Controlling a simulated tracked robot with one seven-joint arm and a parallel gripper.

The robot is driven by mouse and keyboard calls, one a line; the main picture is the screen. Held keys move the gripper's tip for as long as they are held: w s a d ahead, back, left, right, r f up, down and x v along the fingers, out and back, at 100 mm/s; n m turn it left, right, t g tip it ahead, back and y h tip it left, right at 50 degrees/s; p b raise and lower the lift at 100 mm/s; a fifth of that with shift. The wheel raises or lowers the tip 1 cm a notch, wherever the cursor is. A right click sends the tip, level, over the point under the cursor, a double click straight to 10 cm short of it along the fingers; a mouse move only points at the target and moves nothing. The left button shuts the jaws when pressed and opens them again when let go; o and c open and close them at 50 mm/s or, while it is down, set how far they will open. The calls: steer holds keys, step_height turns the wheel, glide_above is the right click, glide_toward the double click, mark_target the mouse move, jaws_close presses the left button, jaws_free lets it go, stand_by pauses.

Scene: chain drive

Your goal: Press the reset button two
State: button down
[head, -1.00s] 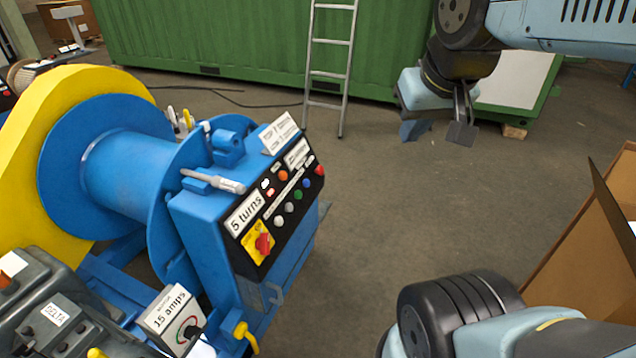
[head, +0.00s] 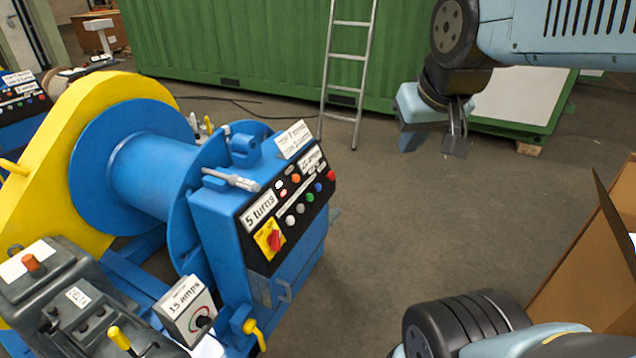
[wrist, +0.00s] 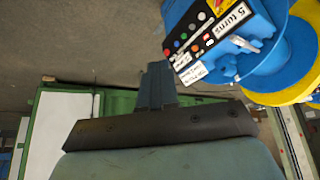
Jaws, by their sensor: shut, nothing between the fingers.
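The blue winch's sloped black control panel (head: 285,215) stands left of centre in the head view. It carries several small coloured buttons, a red rotary switch (head: 274,239) on a yellow plate, and a "5 turns" display (head: 260,209). The small button labels are too fine to read, so I cannot tell which one is reset button two. My gripper (head: 412,140) is shut and empty, up and right of the panel and well apart from it. In the wrist view the panel (wrist: 200,35) shows upside down at the upper right, beyond my gripper (wrist: 158,80).
A cardboard box (head: 590,260) is at right. A ladder (head: 347,70) leans on the green container (head: 230,45). Floor between is clear.

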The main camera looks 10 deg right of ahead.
mark_target(318, 187)
steer(key=w+d+f+n+t, duration=0.15)
steer(key=w+f, duration=0.35)
steer(key=w, duration=0.6)
steer(key=w+d+f+n+t, duration=0.1)
steer(key=w+f+n+t, duration=0.2)
steer(key=w, duration=0.8)
steer(key=w+d+f+n, duration=0.1)
steer(key=w+f+n, duration=0.1)
steer(key=w+f, duration=0.65)
steer(key=w+f+n+t+y, duration=0.1)
steer(key=w+f+n, duration=0.3)
steer(key=f, duration=0.8)
steer(key=w+f+n+t, duration=0.3)
steer(key=w+f, duration=0.5)
steer(key=f, duration=0.3)
steer(key=shift+a+f+n+y, duration=0.25)
steer(key=shift+f+n+y, duration=0.15)
steer(key=shift+n, duration=0.25)
steer(key=shift+t, duration=0.25)
steer(key=w+a+f, duration=0.4)
steer(key=a, duration=0.2)
steer(key=shift+w+a, duration=0.2)
steer(key=shift+w, duration=0.1)
steer(key=shift+w+a, duration=0.15)
